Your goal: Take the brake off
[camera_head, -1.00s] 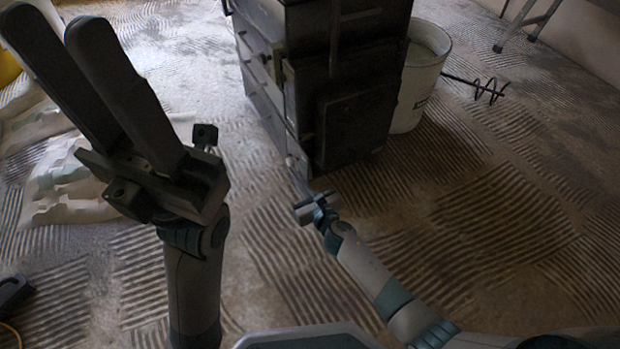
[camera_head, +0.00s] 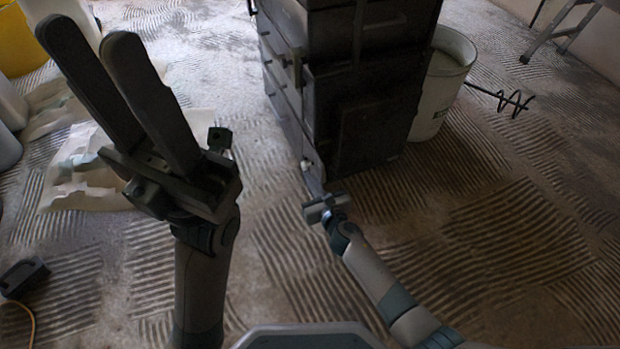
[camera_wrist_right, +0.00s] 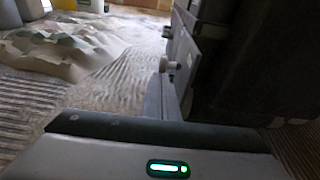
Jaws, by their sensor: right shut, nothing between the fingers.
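A dark tool chest with drawers (camera_head: 360,125) stands on the floor in the middle of the head view. A small pale knob (camera_head: 305,164) sits low at its near left corner; in the wrist view the knob (camera_wrist_right: 171,65) sticks out from the chest's side. I cannot make out a brake marking. My right gripper (camera_head: 310,178) is shut and empty, its fingertips right by the knob; whether they touch is unclear. In the wrist view its fingers (camera_wrist_right: 163,92) point just below the knob. My left gripper (camera_head: 92,30) is raised, open and empty, away from the chest.
A pale bucket (camera_head: 438,95) stands right of the chest, with a spiral mixing rod (camera_head: 512,102) beside it. Crumpled sheeting (camera_head: 95,175), a yellow tub (camera_head: 20,45) and a dark tool with a cord (camera_head: 22,278) lie left. Ridged floor in front is clear.

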